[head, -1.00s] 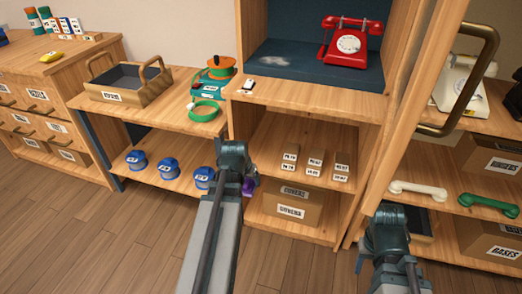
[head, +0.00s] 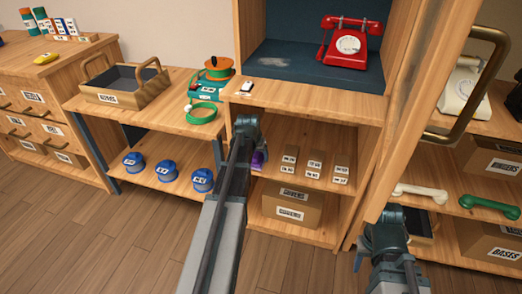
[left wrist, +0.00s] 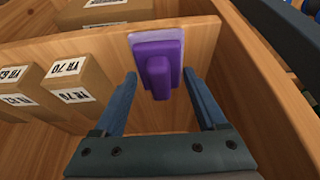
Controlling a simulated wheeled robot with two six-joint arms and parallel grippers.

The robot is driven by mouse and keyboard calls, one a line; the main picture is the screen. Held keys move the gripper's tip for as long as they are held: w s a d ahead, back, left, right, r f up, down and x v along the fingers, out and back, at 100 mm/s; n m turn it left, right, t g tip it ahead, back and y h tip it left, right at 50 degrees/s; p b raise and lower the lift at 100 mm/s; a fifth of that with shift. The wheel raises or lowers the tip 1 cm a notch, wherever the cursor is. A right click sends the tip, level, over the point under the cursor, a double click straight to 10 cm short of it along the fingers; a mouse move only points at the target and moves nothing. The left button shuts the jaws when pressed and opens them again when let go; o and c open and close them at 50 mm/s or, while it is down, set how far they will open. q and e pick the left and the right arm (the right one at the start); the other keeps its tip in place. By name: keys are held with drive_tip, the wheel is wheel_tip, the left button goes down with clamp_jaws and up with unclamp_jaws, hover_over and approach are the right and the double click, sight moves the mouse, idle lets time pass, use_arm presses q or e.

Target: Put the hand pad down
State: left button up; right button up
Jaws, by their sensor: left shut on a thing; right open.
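The hand pad is a purple block with a raised grip and a paler lavender plate. In the left wrist view the hand pad (left wrist: 157,72) is between my two fingers, over the wooden board of the lower shelf. My left gripper (left wrist: 165,95) is shut on it. In the head view my left gripper (head: 247,128) is at the left side of the lower shelf, and the pad (head: 259,160) shows partly behind it. I cannot tell whether the pad touches the shelf. My right gripper (head: 385,228) is open, low at the right, its fingertips partly hidden.
A red dial phone (head: 346,43) stands in the bay above. Blue reels (head: 163,170) sit at left. A large door handle (head: 485,85) sticks out at right.

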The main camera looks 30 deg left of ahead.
use_arm(q)
drive_tip(key=shift+w+a, duration=0.2)
drive_tip(key=shift+w, duration=0.75)
drive_tip(key=w, duration=0.2)
drive_tip(key=shift+w+a, duration=0.35)
drive_tip(key=shift+b+x, duration=0.85)
drive_tip(key=shift+x, duration=0.05)
drive_tip(key=shift+s+d, duration=0.1)
drive_tip(key=shift+s, duration=0.05)
drive_tip(key=shift+r, duration=0.1)
drive_tip(key=shift+f, duration=0.25)
drive_tip(key=o, duration=1.1)
drive_tip(key=shift+r, duration=0.1)
drive_tip(key=shift+o, duration=0.2)
drive_tip(key=shift+r, duration=0.1)
